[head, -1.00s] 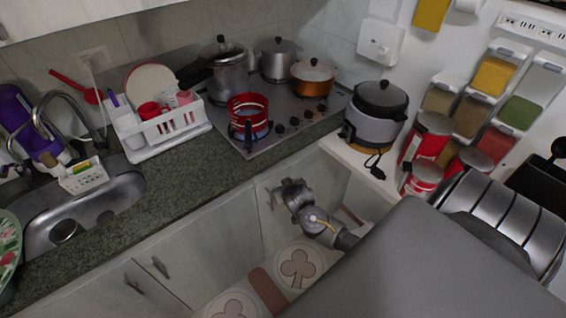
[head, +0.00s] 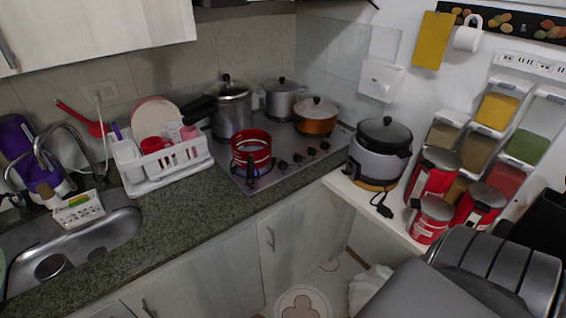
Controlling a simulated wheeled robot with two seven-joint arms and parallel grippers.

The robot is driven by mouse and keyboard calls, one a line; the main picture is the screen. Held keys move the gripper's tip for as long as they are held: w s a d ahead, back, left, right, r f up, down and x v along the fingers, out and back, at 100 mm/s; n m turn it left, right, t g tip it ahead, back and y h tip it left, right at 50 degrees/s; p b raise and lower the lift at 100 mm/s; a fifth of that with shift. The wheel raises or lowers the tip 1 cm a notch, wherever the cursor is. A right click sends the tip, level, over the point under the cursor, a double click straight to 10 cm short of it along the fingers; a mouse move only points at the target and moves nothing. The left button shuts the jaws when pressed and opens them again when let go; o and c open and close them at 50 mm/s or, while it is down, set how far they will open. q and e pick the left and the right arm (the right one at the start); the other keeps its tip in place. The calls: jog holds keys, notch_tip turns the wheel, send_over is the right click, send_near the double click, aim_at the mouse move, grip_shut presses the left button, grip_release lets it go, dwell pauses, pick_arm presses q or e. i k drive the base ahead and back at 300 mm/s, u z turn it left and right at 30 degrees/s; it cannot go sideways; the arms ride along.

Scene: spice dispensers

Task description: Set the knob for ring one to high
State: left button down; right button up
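The stove top (head: 272,178) is a steel panel set in the counter at the middle of the head view. A row of several small dark knobs (head: 297,158) runs along its front right part. They are too small to read their settings, and no label shows which one is for ring one. A red pot (head: 251,150) with a dark handle stands on the front left of the stove. A tall steel pot (head: 232,108), a lidded grey pot (head: 282,100) and an orange-brown pot (head: 315,118) stand behind. Neither gripper shows in this view.
A white dish rack (head: 170,165) and sink (head: 75,250) are left of the stove. A rice cooker (head: 378,152) stands on a white shelf at right, beside red canisters (head: 432,218). The counter front (head: 200,215) is clear.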

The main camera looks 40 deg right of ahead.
aim_at(282, 165)
jog(key=u, duration=2.8)
jog(key=k, duration=0.9)
jog(key=z, duration=1.6)
